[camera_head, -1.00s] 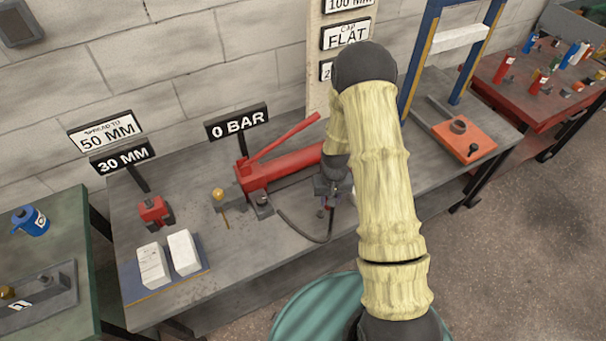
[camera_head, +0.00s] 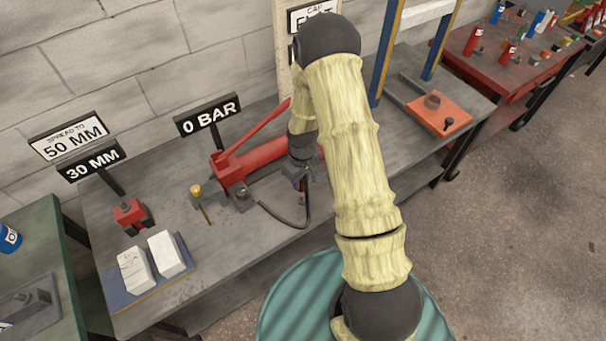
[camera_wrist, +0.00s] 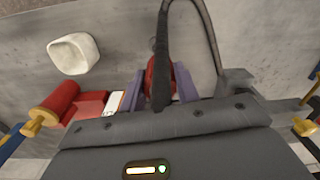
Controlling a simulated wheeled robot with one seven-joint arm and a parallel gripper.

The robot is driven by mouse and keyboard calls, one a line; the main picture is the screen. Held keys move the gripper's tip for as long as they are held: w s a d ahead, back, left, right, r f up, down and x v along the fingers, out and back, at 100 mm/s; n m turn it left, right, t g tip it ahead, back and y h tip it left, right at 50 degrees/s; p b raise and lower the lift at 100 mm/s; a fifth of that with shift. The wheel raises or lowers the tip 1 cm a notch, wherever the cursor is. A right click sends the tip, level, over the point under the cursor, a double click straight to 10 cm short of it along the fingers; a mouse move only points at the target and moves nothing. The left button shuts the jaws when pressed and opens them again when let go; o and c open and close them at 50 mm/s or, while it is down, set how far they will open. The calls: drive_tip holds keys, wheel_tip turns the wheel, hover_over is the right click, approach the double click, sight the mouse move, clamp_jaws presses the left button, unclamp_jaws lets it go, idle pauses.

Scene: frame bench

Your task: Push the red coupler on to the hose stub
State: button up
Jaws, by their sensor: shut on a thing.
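My gripper (camera_wrist: 160,86) shows two purple fingers in the wrist view, closed on a red piece that looks like the red coupler (camera_wrist: 153,74). The black hose (camera_wrist: 206,30) arches over and comes down right at the coupler, partly covering it. I cannot tell whether coupler and hose stub are joined. In the head view my gripper (camera_head: 303,182) is low over the bench, right of the red pump (camera_head: 232,172). There the hose (camera_head: 278,218) curves from the pump's front to beneath the gripper. The coupler and the stub cannot be made out in the head view.
The bench (camera_head: 215,245) has free room in front of the hose. Two white blocks (camera_head: 166,252) lie on a blue mat, near a red spreader (camera_head: 131,215). The pump's brass knob (camera_head: 196,190) stands left. An orange plate (camera_head: 438,112) lies right. A "0 BAR" sign (camera_head: 208,115) stands behind.

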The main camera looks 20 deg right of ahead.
sight(303, 184)
drive_tip(key=n, duration=0.4)
drive_tip(key=shift+r+b, duration=0.2)
drive_tip(key=shift+b, duration=0.15)
drive_tip(key=n, duration=0.3)
drive_tip(key=r+n+b, duration=0.1)
drive_tip(key=n, duration=0.2)
drive_tip(key=shift+n, duration=0.3)
drive_tip(key=n, duration=0.2)
drive_tip(key=n+b, duration=0.1)
drive_tip(key=n, duration=0.1)
drive_tip(key=shift+d+r, duration=0.1)
drive_tip(key=shift+r, duration=0.2)
drive_tip(key=n, duration=0.4)
drive_tip(key=shift+d+r, duration=0.15)
drive_tip(key=shift+r, duration=0.25)
drive_tip(key=shift+n, duration=0.4)
drive_tip(key=shift+r, duration=0.1)
drive_tip(key=shift+w+f+b, duration=0.1)
drive_tip(key=shift+f+b, duration=1.75)
drive_tip(key=shift+f, duration=1.15)
drive_tip(key=shift+r+p, duration=0.1)
drive_tip(key=shift+p, duration=0.5)
